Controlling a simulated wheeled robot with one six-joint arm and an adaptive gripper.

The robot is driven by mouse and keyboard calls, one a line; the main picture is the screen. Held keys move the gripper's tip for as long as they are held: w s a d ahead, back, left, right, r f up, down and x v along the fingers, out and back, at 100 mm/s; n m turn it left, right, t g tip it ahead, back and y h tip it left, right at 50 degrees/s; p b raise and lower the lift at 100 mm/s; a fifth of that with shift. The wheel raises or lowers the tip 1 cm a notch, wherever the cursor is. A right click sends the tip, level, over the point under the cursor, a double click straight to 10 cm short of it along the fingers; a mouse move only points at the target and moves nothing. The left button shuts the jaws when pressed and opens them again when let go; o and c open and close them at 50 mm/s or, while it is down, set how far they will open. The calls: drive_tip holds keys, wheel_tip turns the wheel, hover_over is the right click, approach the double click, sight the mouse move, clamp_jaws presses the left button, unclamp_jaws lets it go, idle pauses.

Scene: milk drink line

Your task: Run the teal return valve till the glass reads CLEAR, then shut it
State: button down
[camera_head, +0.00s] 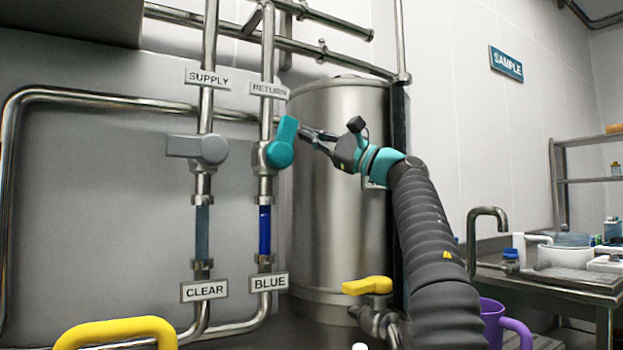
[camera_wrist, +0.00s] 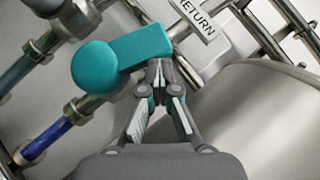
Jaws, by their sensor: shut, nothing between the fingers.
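The teal return valve handle (camera_head: 284,140) is on the pipe under the RETURN label (camera_head: 269,90). Its lever points up, roughly along the pipe and tilted slightly right. The return sight glass (camera_head: 265,230) below is filled deep blue, and its sign (camera_head: 268,282) reads BLUE. My gripper (camera_head: 306,133) is at the right side of the lever, fingers shut and empty. In the wrist view the fingertips (camera_wrist: 160,72) meet the lower edge of the teal lever (camera_wrist: 142,46); I cannot tell whether they touch it. The blue glass (camera_wrist: 45,138) also shows there.
A grey supply valve (camera_head: 197,147) stands left, its lever across the pipe; its glass (camera_head: 202,233) looks grey and its sign (camera_head: 204,290) reads CLEAR. A steel tank (camera_head: 335,220) stands behind my arm. A yellow valve handle (camera_head: 368,286) and purple jug (camera_head: 493,322) are lower right.

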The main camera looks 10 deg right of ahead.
drive_tip(key=shift+s+a+r, duration=0.1)
drive_tip(key=shift+a+r, duration=0.15)
drive_tip(key=shift+r, duration=0.15)
idle(0.7)
drive_tip(key=shift+s+a+r, duration=0.1)
drive_tip(key=shift+a+r, duration=0.2)
drive_tip(key=shift+a, duration=0.1)
idle(0.5)
